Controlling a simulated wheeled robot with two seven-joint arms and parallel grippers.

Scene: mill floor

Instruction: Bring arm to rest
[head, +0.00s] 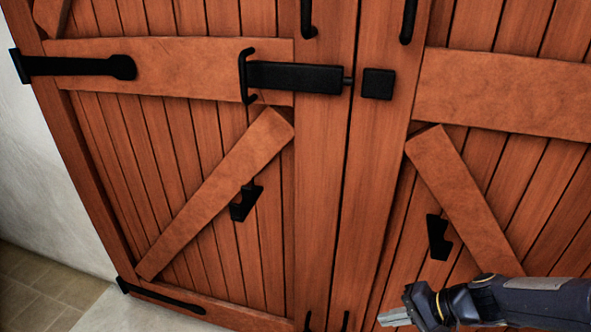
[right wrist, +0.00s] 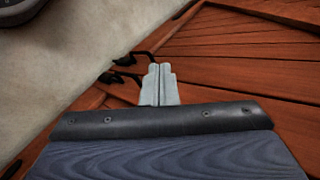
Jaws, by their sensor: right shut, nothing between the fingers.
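My right arm (head: 535,300) comes in from the lower right in the head view. Its gripper (head: 395,316) is low in front of the right door leaf and points left. In the right wrist view the two pale grey fingers (right wrist: 158,84) are pressed together with nothing between them. The gripper appears apart from the door and its fittings. My left gripper is in neither view.
A wooden double door (head: 325,190) fills most of the head view. It has a black bolt (head: 295,77), a square keeper (head: 377,84) and several black handles. A pale wall (head: 40,170) and tiled floor (head: 35,290) are at left.

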